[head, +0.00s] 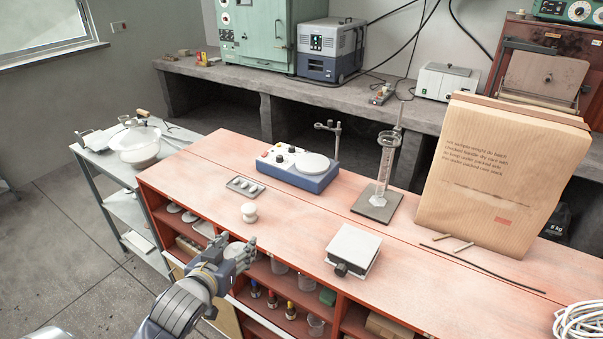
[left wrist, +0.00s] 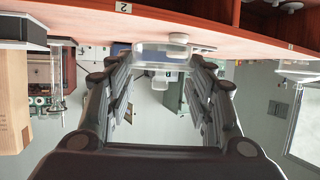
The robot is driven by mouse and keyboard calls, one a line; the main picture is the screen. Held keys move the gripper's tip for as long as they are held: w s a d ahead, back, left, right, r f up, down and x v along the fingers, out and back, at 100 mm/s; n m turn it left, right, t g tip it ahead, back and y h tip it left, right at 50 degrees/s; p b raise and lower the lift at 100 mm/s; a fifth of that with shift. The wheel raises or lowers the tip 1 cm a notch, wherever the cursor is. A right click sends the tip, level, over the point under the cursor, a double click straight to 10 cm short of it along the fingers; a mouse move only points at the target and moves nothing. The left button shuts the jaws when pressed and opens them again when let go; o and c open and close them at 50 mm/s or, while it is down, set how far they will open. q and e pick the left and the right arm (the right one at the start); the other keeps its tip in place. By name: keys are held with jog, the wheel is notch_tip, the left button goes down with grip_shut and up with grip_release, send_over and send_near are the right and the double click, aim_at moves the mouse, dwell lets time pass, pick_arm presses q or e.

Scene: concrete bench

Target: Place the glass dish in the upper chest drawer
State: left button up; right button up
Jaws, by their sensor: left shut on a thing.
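My left gripper (head: 243,258) is at the front edge of the red bench, left of the middle of the head view. It is shut on the clear glass dish (head: 233,250), which is mostly hidden by the fingers. In the left wrist view, which is upside down, the dish (left wrist: 158,56) shows as a see-through shape between the fingertips (left wrist: 163,62), close to the bench edge. I cannot make out an upper chest drawer for certain in either view. My right gripper is not in view.
The red bench top (head: 290,222) has a cream knob-shaped thing (head: 249,212), a small tray (head: 245,186), a blue stirrer (head: 297,168), a white scale (head: 354,248) and a glass cylinder (head: 386,165). Open shelves below hold glassware. A metal cart (head: 100,165) stands left; floor before it is clear.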

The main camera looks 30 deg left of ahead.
pick_arm(q)
jog(key=w+d+r+m+h, duration=0.1)
jog(key=w+d+r+h, duration=0.1)
jog(key=d+r, duration=0.8)
jog(key=w+d+r+m+h, duration=0.1)
jog(key=w+d+r, duration=0.3)
jog(key=d+r, duration=0.6)
jog(key=shift+w+r+m+t+h, duration=0.3)
jog(key=shift+m+h, duration=0.1)
jog(key=shift+m, duration=0.2)
jog(key=shift+f, duration=0.15)
